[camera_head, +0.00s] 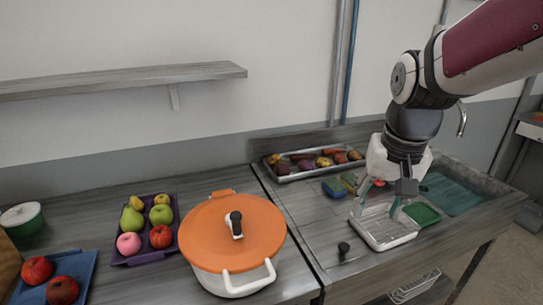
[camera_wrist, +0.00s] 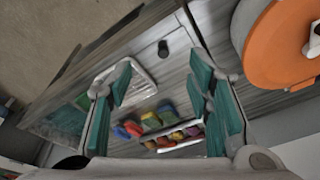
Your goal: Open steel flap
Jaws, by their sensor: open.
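A small black knob (camera_head: 343,248) stands up from the grey steel counter near its front edge. It also shows in the wrist view (camera_wrist: 163,47), at the top between my fingers. Faint lines run on the surface around it, but I cannot make out a clear flap outline. My gripper (camera_head: 380,202) is open and empty, pointing down above a white wire rack (camera_head: 385,238). It is to the right of the knob and apart from it. In the wrist view, the teal fingers of my gripper (camera_wrist: 160,85) are spread wide.
A white pot with an orange lid (camera_head: 205,225) stands left of the knob. A tray of vegetables (camera_head: 285,176) lies at the back, with blue, yellow and green blocks (camera_head: 335,188) before it. A sink (camera_head: 465,195) and green sponge-like piece (camera_head: 422,214) are at right.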

